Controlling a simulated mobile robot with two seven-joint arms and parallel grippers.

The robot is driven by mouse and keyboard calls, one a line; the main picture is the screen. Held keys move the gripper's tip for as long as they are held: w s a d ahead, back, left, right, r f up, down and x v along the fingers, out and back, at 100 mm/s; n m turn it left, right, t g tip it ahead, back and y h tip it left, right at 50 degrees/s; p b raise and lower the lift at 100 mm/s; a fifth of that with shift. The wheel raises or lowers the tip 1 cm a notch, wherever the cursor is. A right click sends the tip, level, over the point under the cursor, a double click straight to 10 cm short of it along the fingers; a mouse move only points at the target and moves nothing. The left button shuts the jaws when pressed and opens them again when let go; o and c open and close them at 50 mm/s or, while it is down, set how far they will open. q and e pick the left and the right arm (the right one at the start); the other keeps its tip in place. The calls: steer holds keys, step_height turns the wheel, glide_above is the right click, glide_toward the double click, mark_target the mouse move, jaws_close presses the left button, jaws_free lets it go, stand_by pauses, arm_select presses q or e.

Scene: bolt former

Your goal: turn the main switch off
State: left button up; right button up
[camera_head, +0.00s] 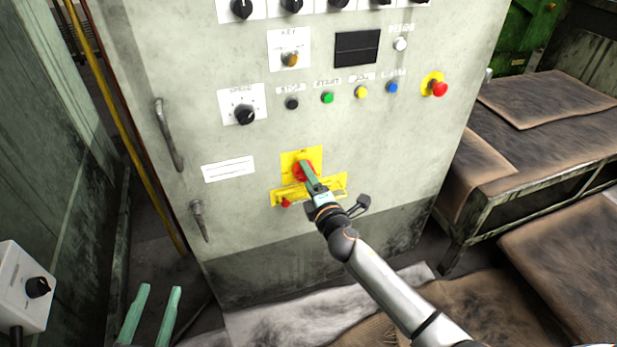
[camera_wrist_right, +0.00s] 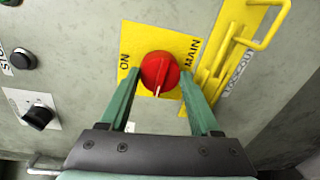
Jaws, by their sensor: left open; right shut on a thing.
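The main switch is a red rotary knob (camera_wrist_right: 160,72) on a yellow plate (camera_wrist_right: 188,44) marked "ON" and "MAIN". In the head view the red knob (camera_head: 301,170) sits low on the cabinet front, partly hidden by my gripper. My right gripper (camera_wrist_right: 158,88) has its two green fingers on either side of the knob, shut on it; it also shows in the head view (camera_head: 307,172). A white line on the knob points toward my gripper's palm in the wrist view. My left gripper (camera_head: 160,302) is open and empty at the lower left, away from the cabinet.
A yellow lockout bracket (camera_head: 335,186) lies just below the switch and sticks out from the panel. A red emergency button (camera_head: 438,88), coloured buttons and a speed dial (camera_head: 244,114) are higher up. A work table (camera_head: 550,130) stands right; a grey control box (camera_head: 24,287) is lower left.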

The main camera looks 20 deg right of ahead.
arm_select(q)
steer(key=shift+f, duration=0.2)
stand_by(0.4)
arm_select(e)
steer(key=o, duration=1.4)
steer(key=shift+s, duration=0.1)
arm_select(q)
step_height(320, 180, down, 9)
steer(key=s+n+g+y+p, duration=0.1)
steer(key=s+g, duration=0.2)
steer(key=g, duration=0.1)
steer(key=shift+r+p, duration=0.15)
steer(key=shift+p, duration=0.15)
arm_select(e)
steer(key=shift+s+d+r, duration=0.1)
steer(key=shift+s+r, duration=0.05)
steer(key=shift+s, duration=1.9)
steer(key=shift+s+d+r, duration=0.1)
steer(key=shift+s+r, duration=0.1)
steer(key=shift+s, duration=1.85)
steer(key=shift+s+d+r, duration=0.1)
steer(key=shift+s+r, duration=0.05)
steer(key=shift+s, duration=1.9)
